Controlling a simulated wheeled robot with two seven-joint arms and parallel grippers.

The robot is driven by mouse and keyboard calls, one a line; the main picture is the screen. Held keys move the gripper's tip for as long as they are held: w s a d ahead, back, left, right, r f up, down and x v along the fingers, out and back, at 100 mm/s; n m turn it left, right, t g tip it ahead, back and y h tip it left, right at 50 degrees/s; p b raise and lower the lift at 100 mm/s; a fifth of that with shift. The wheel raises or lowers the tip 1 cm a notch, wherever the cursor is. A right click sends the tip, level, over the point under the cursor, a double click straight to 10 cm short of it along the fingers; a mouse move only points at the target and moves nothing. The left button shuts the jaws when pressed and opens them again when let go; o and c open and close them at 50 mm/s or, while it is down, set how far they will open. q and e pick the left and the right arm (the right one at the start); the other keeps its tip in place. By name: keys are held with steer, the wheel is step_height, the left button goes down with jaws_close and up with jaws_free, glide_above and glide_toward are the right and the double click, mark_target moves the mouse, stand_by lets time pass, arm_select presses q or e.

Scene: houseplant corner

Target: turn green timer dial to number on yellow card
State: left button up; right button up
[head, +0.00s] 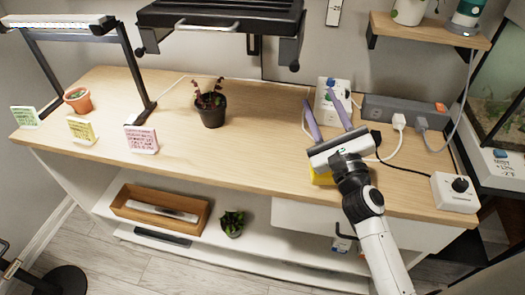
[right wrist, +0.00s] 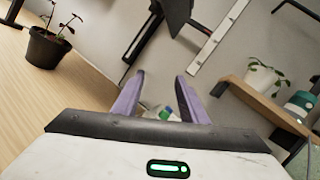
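The yellow card (head: 81,130) stands near the left front of the wooden bench; its print is too small to read. A white timer box (head: 342,119) stands at the back, partly hidden by my right gripper's fingers. Blue and green spots show on it, but its dial setting cannot be read. My right gripper (head: 320,98) is open over the bench in front of this box, its purple fingers pointing at it. In the right wrist view, a small green and blue part (right wrist: 166,113) shows low between the open fingers (right wrist: 160,75). My left gripper is not in view.
A green card (head: 25,117) and pink card (head: 141,140) flank the yellow one. A dark pot (head: 211,110) stands mid-bench. A power strip (head: 400,108) with cables and a black-dialled white box (head: 455,190) are right. A yellow object (head: 320,176) lies partly under my gripper.

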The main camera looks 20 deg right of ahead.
steer(key=s+a+f+n+g+y, duration=0.1)
steer(key=s+a+n+g+y, duration=0.1)
steer(key=a+n+y, duration=0.4)
steer(key=s+a+f+n+g+y, duration=0.1)
steer(key=s+a+n+y, duration=0.4)
steer(key=a+n, duration=0.5)
steer(key=n+g, duration=0.1)
steer(key=n, duration=0.2)
steer(key=shift+s+a+f+n+g+y, duration=0.2)
steer(key=shift+a+n+g+y, duration=0.1)
steer(key=shift+a+y, duration=0.1)
steer(key=s+a+f+n+g+h, duration=0.25)
steer(key=s+f+n+g, duration=0.55)
steer(key=s+f+n, duration=0.4)
steer(key=s+d+f+n+g+h, duration=0.2)
steer(key=s+d+f+g+h, duration=0.2)
steer(key=s+d+f+h, duration=0.5)
steer(key=w+a+f+t+y, duration=0.3)
steer(key=a+f+t+y, duration=0.1)
steer(key=f, duration=0.5)
steer(key=shift+w+f+t, duration=0.2)
steer(key=shift+t, duration=0.1)
